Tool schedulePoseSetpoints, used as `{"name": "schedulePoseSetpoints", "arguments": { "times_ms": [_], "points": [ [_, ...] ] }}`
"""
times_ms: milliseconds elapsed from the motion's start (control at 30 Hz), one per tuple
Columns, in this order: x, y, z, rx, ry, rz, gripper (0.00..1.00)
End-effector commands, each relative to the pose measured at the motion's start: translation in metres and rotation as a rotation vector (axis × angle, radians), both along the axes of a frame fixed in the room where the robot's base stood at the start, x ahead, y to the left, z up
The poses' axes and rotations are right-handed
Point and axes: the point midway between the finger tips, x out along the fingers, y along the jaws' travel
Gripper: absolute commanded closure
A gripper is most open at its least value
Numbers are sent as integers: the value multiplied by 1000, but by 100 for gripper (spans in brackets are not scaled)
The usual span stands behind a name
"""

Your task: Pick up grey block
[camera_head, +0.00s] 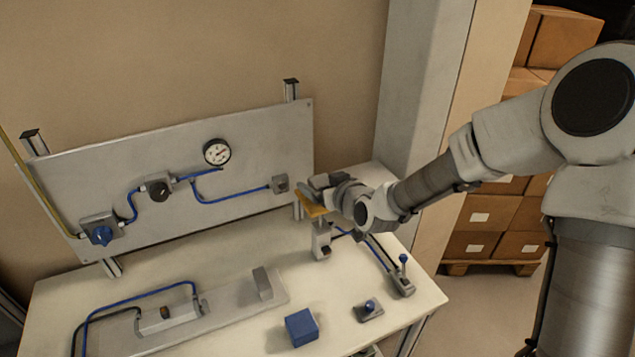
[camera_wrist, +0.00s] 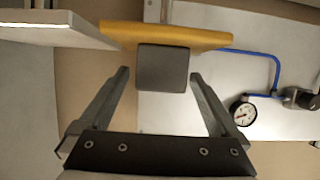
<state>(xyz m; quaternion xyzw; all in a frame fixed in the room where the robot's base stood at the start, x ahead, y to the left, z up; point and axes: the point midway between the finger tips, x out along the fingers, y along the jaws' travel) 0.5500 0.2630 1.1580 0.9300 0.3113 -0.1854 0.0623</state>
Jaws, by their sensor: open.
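A dark grey block (camera_wrist: 163,68) shows in the middle of the wrist view, in front of a yellow plate (camera_wrist: 205,38). My gripper (camera_wrist: 160,75) is open, with one finger on each side of the block. A gap shows between each finger and the block. In the head view my gripper (camera_head: 310,189) is over the back right of the table, just above the yellow plate (camera_head: 313,209). There I cannot tell the block apart from my gripper.
The yellow plate is above a small grey stand (camera_head: 321,242) on the white table (camera_head: 235,332). A grey panel (camera_head: 262,143) with a gauge (camera_head: 217,151) and blue hoses stands behind. A blue cube (camera_head: 301,327), an upright grey piece (camera_head: 262,283) and a blue-knobbed lever (camera_head: 402,275) are in front.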

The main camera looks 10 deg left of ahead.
Motion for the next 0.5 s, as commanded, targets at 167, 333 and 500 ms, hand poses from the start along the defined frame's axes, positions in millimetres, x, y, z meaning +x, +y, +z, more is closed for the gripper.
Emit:
{"name": "schedulePoseSetpoints", "arguments": {
  "times_ms": [167, 333, 500],
  "points": [
    [-1, -1, -1, 1, -1, 0, 3],
    [-1, -1, -1, 1, -1, 0, 6],
    [-1, -1, -1, 1, -1, 0, 37]
  ]
}}
